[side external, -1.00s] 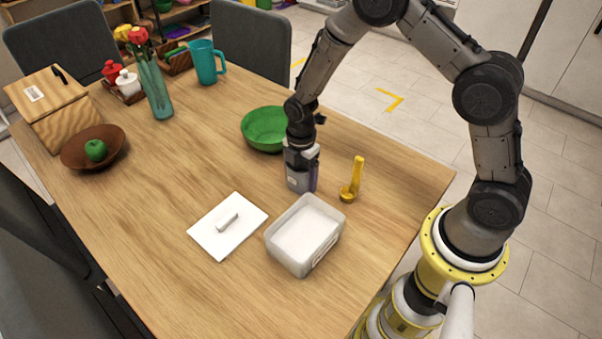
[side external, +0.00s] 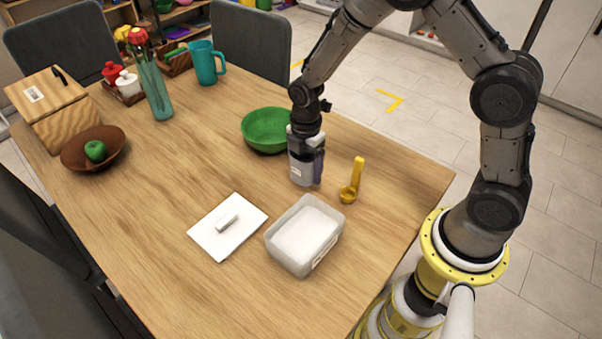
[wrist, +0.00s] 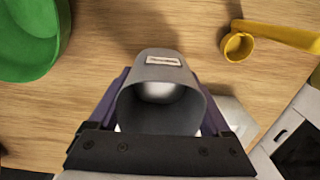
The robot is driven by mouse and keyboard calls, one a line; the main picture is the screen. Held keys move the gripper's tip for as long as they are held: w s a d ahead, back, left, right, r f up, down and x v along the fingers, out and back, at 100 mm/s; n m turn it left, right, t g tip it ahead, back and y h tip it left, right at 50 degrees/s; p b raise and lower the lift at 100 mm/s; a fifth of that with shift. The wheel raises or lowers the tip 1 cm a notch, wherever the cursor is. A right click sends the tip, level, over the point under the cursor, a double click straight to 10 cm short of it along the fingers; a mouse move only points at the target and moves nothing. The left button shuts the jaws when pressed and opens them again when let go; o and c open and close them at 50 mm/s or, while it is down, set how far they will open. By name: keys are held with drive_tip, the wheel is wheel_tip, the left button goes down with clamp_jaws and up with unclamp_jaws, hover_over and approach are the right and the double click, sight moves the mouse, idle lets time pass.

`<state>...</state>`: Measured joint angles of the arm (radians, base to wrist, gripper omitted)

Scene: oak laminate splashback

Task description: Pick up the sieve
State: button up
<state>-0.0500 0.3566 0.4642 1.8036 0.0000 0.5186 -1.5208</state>
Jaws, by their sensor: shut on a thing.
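The sieve (side external: 299,172) is a grey cup-shaped thing with a pale label, right of the table's middle in the side view. In the wrist view the sieve (wrist: 165,72) shows its open mouth, with a pale rounded inside, between the purple fingers. My gripper (side external: 308,165) points down and is shut on the sieve, one finger on each side. The sieve is upright, at or just above the table; I cannot tell whether its base touches.
A green bowl (side external: 267,130) stands close behind the sieve. A yellow scoop (side external: 350,185) lies to its right.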

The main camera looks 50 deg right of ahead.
drive_tip(key=s+r, duration=0.1)
drive_tip(key=r, duration=0.1)
drive_tip(key=s+r, duration=0.6)
drive_tip(key=s, duration=0.6)
drive_tip(key=shift+n, duration=0.3)
drive_tip(key=w+r, duration=0.2)
drive_tip(key=w, duration=0.1)
drive_tip(key=w+r, duration=0.2)
drive_tip(key=w, duration=0.2)
drive_tip(key=w+r, duration=0.2)
drive_tip(key=w, duration=0.1)
drive_tip(key=shift+w+d, duration=0.3)
drive_tip(key=shift+d, duration=0.1)
drive_tip(key=w+d, duration=0.2)
drive_tip(key=w, duration=0.7)
drive_tip(key=w+d, duration=0.2)
drive_tip(key=w, duration=0.8)
wheel_tip(320, 180, down, 9)
drive_tip(key=w+d, duration=0.1)
drive_tip(key=d, duration=0.1)
drive_tip(key=shift+w, duration=0.35)
